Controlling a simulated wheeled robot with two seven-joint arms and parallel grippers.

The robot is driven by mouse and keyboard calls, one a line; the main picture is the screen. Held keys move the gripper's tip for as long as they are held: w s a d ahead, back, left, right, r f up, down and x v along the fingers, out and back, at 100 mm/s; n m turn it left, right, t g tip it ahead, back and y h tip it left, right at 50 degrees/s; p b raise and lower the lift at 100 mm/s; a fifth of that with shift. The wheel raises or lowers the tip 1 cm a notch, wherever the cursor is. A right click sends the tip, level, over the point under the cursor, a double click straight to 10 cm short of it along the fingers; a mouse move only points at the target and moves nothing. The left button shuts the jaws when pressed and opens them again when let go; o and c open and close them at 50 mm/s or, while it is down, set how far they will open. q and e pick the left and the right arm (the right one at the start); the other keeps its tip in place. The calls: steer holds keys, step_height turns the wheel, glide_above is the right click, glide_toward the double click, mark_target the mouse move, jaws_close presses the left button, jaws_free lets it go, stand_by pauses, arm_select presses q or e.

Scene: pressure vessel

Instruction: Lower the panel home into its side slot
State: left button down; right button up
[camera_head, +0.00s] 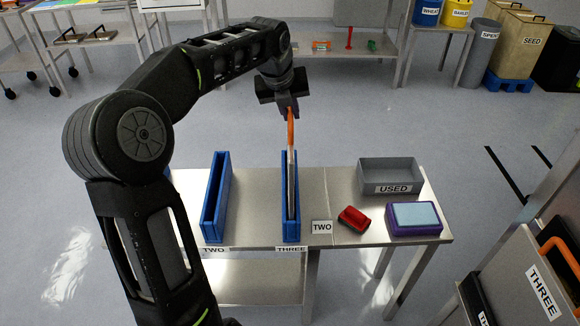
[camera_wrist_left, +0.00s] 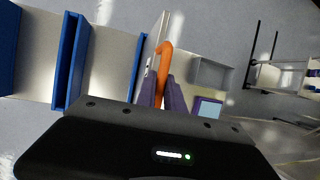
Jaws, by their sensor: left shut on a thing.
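My left gripper (camera_head: 289,108) is shut on the orange handle (camera_head: 290,128) of a thin pale panel (camera_head: 291,178). In the left wrist view the orange handle (camera_wrist_left: 163,62) shows between the purple fingers (camera_wrist_left: 163,92). The panel is upright, seen nearly edge-on, over and partly within the blue slot holder labelled THREE (camera_head: 291,236). Its lower edge is hidden, so I cannot tell how deep it sits. The blue holder labelled TWO (camera_head: 206,222) stands to the left and looks empty. My right gripper is not in view.
The steel table (camera_head: 330,185) also carries a grey bin labelled USED (camera_head: 390,187), a red object (camera_head: 354,219), a purple box with a light-blue top (camera_head: 414,218) and a TWO card (camera_head: 321,227). Another panel labelled THREE (camera_head: 530,285) with an orange handle stands at the lower right.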

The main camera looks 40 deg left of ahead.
arm_select(q)
steer(key=shift+r+p, duration=4.35)
steer(key=shift+r, duration=0.9)
